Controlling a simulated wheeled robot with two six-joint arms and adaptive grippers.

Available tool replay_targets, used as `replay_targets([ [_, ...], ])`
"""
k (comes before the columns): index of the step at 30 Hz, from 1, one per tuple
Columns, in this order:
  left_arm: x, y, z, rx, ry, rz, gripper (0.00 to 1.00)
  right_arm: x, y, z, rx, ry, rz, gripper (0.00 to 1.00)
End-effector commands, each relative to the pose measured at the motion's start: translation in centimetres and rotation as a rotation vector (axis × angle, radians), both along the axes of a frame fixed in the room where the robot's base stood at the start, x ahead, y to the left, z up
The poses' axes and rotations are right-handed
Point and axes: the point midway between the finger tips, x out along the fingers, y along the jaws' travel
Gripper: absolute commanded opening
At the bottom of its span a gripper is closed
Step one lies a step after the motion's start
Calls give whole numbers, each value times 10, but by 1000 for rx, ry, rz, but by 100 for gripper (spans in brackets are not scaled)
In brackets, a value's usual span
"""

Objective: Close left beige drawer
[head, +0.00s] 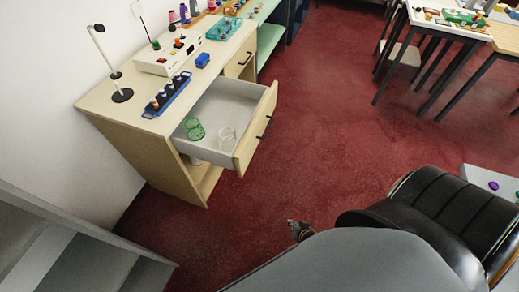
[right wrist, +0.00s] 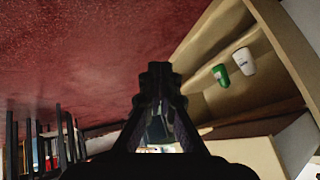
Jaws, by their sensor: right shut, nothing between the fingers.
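The left beige drawer (head: 254,135) stands pulled out from the beige desk (head: 150,150) in the head view. My left gripper is not in view.
A blue rack of small bottles (head: 167,94), a lamp (head: 122,94) and a white box (head: 165,58) stand on the desk. A green and a white container (right wrist: 244,60) show in the beige cabinet. Red floor (head: 310,130) is clear right of the drawer; grey steps (head: 75,265) lie lower left.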

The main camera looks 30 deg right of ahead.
Motion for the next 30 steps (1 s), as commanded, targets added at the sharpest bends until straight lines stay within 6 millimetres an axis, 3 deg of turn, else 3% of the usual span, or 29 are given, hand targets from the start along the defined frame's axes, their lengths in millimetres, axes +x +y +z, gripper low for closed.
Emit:
replay_targets([
  [1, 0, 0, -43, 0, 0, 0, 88, 39, -1, 1, 108, -171, -115, 0],
  [3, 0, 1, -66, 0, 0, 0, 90, 85, -1, 46, 300, -398, -261, 0],
  [5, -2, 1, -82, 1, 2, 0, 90, 111, 0, 87, 470, -562, -349, 0],
  [6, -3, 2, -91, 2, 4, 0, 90, 123, 0, 113, 577, -651, -393, 0],
  [9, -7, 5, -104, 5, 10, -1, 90, 139, 2, 165, 791, -808, -454, 0],
  [12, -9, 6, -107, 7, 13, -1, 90, 144, 2, 194, 903, -877, -475, 0],
  [20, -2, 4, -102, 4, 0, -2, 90, 155, 1, 205, 928, -893, -479, 0],
  [30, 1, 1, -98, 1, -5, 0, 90, 225, -4, 205, 927, -893, -479, 0],
])
